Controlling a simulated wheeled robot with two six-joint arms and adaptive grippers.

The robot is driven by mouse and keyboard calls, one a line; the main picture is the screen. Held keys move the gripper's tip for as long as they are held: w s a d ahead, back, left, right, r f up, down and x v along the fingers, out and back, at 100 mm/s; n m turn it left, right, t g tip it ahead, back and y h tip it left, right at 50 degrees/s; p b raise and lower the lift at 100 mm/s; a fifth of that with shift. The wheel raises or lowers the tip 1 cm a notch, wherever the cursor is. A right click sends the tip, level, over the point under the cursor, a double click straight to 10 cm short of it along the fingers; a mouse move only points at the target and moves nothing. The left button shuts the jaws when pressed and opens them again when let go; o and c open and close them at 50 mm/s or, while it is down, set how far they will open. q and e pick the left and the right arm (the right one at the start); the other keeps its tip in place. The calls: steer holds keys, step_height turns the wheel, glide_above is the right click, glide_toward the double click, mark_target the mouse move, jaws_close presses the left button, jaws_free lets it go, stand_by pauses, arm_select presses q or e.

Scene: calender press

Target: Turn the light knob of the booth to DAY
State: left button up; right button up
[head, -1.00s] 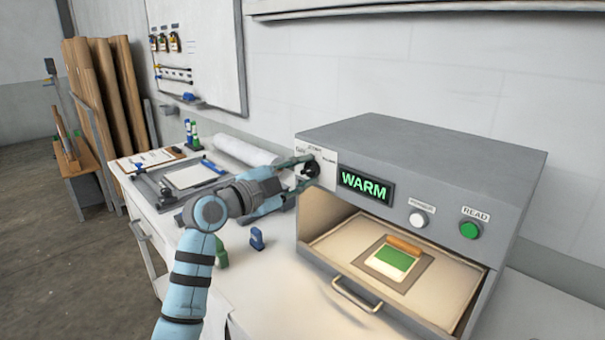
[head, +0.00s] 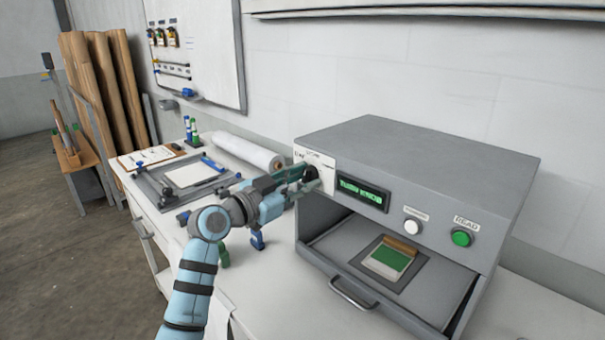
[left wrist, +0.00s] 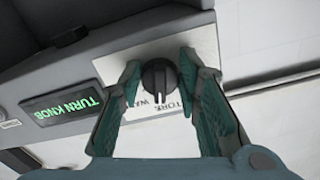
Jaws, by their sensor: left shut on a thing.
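The booth (head: 430,160) is a grey box on the bench with an open drawer at its front. Its black light knob (head: 311,172) sits on a white label plate at the upper left of the front face. In the left wrist view the round knob (left wrist: 159,76) with its pale pointer line lies between the two teal fingers. My left gripper (head: 305,178) is shut on the knob. The small display (head: 361,192) reads TURN KNOB in green, and it also shows in the left wrist view (left wrist: 62,108). Part of the plate's lettering is hidden by the fingers. My right gripper is not in view.
The drawer (head: 440,306) holds a green and cream sample on a grey card. A white button (head: 413,227) and a green READ button (head: 461,238) are right of the display. Bottles, a paper roll (head: 245,152) and a frame stand on the bench to the left.

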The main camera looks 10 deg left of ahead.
arm_select(q)
steer(key=n+p, duration=0.2)
steer(key=n, duration=0.1)
steer(key=shift+d+n, duration=0.15)
steer(key=shift+n, duration=0.15)
steer(key=n+p, duration=0.3)
steer(key=n, duration=0.1)
steer(key=shift+s+d+n, duration=0.1)
steer(key=shift+s+n, duration=0.05)
steer(key=shift+n, duration=0.15)
steer(key=n+p, duration=0.2)
steer(key=n, duration=0.2)
steer(key=shift+s+d+r+p, duration=0.1)
steer(key=shift+d+p, duration=0.05)
steer(key=shift+p, duration=0.2)
steer(key=shift+n+p, duration=0.75)
steer(key=shift+n, duration=0.75)
steer(key=o, duration=1)
steer(key=shift+o, duration=0.4)
steer(key=shift+s, duration=0.1)
